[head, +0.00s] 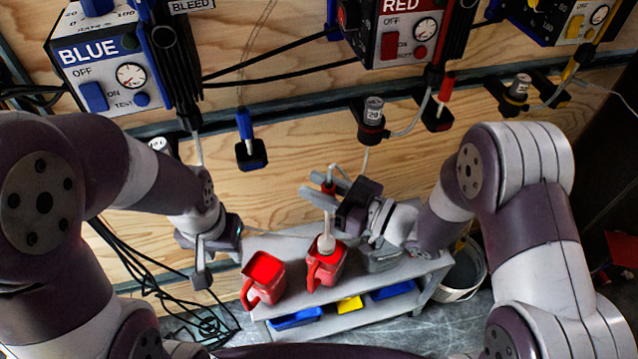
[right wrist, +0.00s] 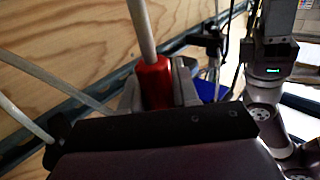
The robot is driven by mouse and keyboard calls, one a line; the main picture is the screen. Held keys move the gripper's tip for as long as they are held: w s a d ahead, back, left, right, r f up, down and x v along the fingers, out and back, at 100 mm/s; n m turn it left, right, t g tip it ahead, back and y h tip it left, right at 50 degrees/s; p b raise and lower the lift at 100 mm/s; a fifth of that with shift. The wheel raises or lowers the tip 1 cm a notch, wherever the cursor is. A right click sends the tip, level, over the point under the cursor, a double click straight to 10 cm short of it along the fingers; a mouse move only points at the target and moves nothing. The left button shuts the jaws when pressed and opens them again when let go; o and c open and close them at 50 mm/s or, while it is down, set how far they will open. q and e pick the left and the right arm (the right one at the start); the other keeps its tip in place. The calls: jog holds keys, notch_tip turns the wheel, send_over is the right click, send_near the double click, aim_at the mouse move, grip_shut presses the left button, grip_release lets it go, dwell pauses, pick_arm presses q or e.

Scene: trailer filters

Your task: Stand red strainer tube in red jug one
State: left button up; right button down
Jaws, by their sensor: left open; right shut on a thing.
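My right gripper (head: 322,186) is shut on the red collar of the red strainer tube (head: 327,228). The collar (right wrist: 154,83) also shows between the fingers in the right wrist view. The tube hangs about upright, its pale strainer end at the mouth of the right-hand red jug (head: 327,265). How far the end is inside that jug, I cannot tell. A second red jug (head: 265,275) stands to its left, with red showing inside. I cannot read which jug is number one. My left gripper (head: 201,277) is open and empty, left of the jugs.
Both jugs stand on a grey bench (head: 297,244) with blue and yellow bins below. A grey container (head: 382,258) is right of the jugs and a bucket (head: 462,272) beyond the bench. Blue (head: 103,62) and red (head: 398,35) dosing boxes, hoses and holders line the wooden wall.

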jog(key=shift+f+b, duration=3.5)
jog(key=shift+f, duration=1.45)
jog(key=shift+f+b, duration=0.65)
jog(key=shift+f, duration=0.25)
jog(key=c, duration=0.8)
grip_release()
jog(key=shift+o, duration=0.2)
jog(key=p+v, duration=0.3)
jog(key=v, duration=0.9)
jog(key=shift+s+d, duration=0.15)
jog(key=shift+d, duration=0.15)
